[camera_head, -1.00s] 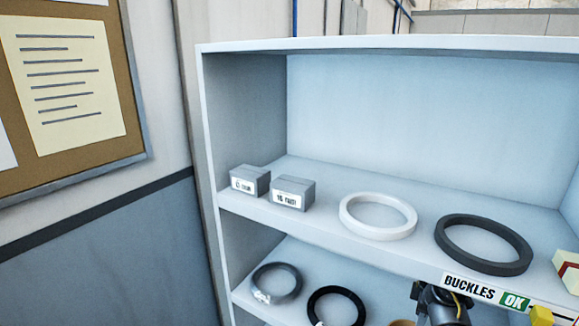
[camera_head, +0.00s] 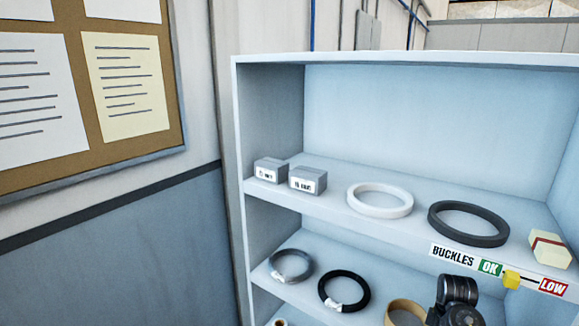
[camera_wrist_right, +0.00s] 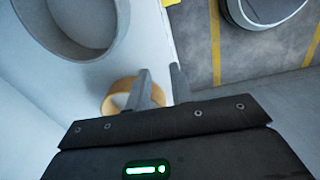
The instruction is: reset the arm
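My right gripper (camera_wrist_right: 160,85) shows in the right wrist view. Its two grey fingers stand a little apart with nothing between them. A tan ring (camera_wrist_right: 118,98) lies beyond the fingers, partly hidden by them. In the head view a tan ring (camera_head: 404,306) is at the bottom edge, next to a dark part of my arm (camera_head: 458,292); the gripper's fingers cannot be made out there. My left gripper is in neither view.
The shelf unit (camera_head: 330,208) holds a white ring (camera_head: 380,213), a dark ring (camera_head: 432,225), two small grey boxes (camera_head: 308,182) and a cream block (camera_head: 546,247). A grey coil (camera_head: 272,272) and black coil (camera_head: 324,296) lie below. A notice board (camera_head: 75,120) hangs left.

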